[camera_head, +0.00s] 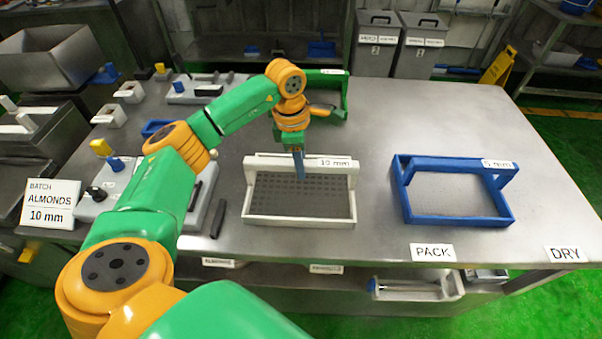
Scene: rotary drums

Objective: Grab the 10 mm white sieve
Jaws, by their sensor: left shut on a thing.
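The white sieve (300,219) lies on the metal table, with a dark perforated mesh and a raised back handle bar labelled 10 mm. My left arm reaches over from the left, and its gripper (299,170) points down at the middle of the sieve's handle bar. The gripper is shut on that bar; the fingertips partly cover the bar and mesh. The sieve appears to rest flat on the table. My right gripper does not show in this view.
A blue sieve frame (458,217) stands to the right, and a green one (334,100) stands behind my gripper. A sign reading BATCH ALMONDS 10 mm (49,204) is at the left. PACK (432,252) and DRY (567,254) labels mark the front edge.

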